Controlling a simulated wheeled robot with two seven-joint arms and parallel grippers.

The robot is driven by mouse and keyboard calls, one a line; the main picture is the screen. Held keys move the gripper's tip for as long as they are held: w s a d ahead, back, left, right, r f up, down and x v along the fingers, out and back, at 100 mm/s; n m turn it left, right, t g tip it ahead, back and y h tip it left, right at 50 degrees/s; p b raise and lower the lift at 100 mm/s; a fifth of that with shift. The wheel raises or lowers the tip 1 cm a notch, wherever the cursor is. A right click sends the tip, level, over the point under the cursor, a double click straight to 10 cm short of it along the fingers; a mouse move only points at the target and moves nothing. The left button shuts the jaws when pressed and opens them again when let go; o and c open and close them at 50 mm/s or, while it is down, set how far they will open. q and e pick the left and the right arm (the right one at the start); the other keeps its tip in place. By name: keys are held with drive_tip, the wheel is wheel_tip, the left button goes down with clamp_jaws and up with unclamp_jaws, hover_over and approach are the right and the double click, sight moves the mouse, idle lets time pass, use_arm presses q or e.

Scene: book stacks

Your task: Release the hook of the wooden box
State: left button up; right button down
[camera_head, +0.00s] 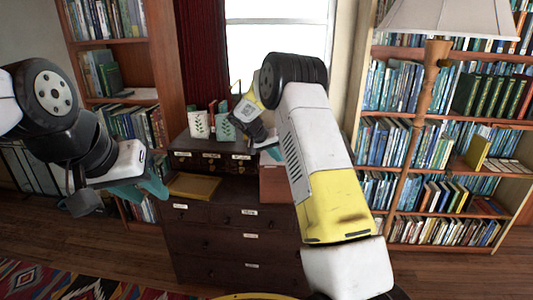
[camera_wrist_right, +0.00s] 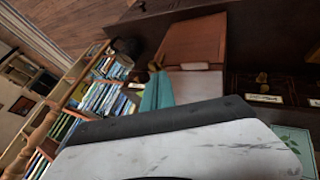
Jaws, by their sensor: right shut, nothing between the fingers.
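The wooden box (camera_head: 278,186) is reddish brown and stands at the right end of the dark cabinet top. In the right wrist view its lid (camera_wrist_right: 195,42) and paler front (camera_wrist_right: 197,86) show. My right gripper (camera_head: 273,153) is at the box's upper edge in the head view, shut and empty. Its teal finger (camera_wrist_right: 157,93) is close to the box's edge in the wrist view; I cannot tell if they touch. My left gripper (camera_head: 143,190) hangs away from the box, at the left.
The dark cabinet (camera_head: 235,240) has labelled drawers. A yellow tray (camera_head: 194,186) lies left of the box. Upright books with leaf-pattern bookends (camera_head: 224,127) stand behind. A floor lamp (camera_head: 410,150) and full bookshelves (camera_head: 395,90) are at the right. A patterned rug (camera_head: 60,280) lies front left.

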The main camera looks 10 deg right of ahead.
drive_tip(key=shift+x, duration=2.8)
drive_tip(key=shift+d+r+y, duration=0.2)
drive_tip(key=shift+d+y, duration=0.2)
drive_tip(key=shift+y, duration=0.1)
drive_tip(key=s+d+f+m+t+y, duration=0.1)
drive_tip(key=d+m+t+y, duration=0.1)
drive_tip(key=d+y, duration=0.4)
drive_tip(key=y, duration=0.4)
drive_tip(key=shift+s+d+f, duration=0.2)
drive_tip(key=shift+s+d, duration=0.05)
drive_tip(key=shift+d, duration=0.15)
drive_tip(key=shift+f, duration=0.1)
drive_tip(key=shift+w+a+f, duration=0.1)
drive_tip(key=shift+a+f, duration=0.2)
drive_tip(key=shift+a, duration=0.45)
drive_tip(key=shift+r, duration=0.1)
